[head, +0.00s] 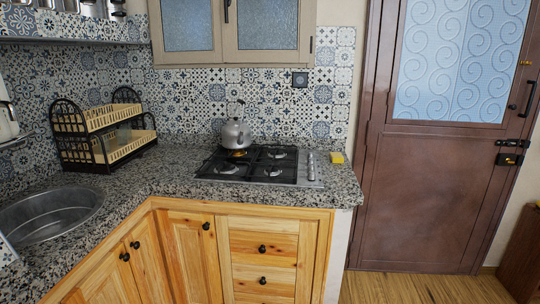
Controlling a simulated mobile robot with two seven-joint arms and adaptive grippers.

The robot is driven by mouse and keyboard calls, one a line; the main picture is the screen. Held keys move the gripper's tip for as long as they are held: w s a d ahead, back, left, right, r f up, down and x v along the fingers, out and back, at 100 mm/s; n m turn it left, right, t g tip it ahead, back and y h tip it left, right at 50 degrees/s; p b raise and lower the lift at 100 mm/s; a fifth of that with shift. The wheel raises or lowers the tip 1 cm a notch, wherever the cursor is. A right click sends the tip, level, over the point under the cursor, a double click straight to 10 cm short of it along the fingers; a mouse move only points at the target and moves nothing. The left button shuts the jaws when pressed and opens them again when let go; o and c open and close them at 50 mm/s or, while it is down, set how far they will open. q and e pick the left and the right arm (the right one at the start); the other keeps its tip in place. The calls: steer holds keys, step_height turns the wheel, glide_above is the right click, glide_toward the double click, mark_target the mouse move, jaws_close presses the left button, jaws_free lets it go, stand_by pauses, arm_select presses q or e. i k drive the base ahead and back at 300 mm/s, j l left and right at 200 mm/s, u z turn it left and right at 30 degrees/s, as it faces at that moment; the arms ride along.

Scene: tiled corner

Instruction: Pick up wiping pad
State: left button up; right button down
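The wiping pad looks to be the small yellow block (337,158) on the granite counter, just right of the stove's knobs, near the counter's right end. It is small in the picture and its details cannot be made out. Nothing is touching it from above. Neither of my grippers shows in the head view.
A gas stove (262,166) with a grey kettle (236,133) on a back burner stands left of the pad. A two-tier dish rack (104,131) and a round sink (48,212) are further left. A brown door (425,190) is right; wooden floor (415,288) before it is clear.

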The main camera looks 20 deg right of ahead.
mark_target(335, 157)
steer(key=z, duration=1.2)
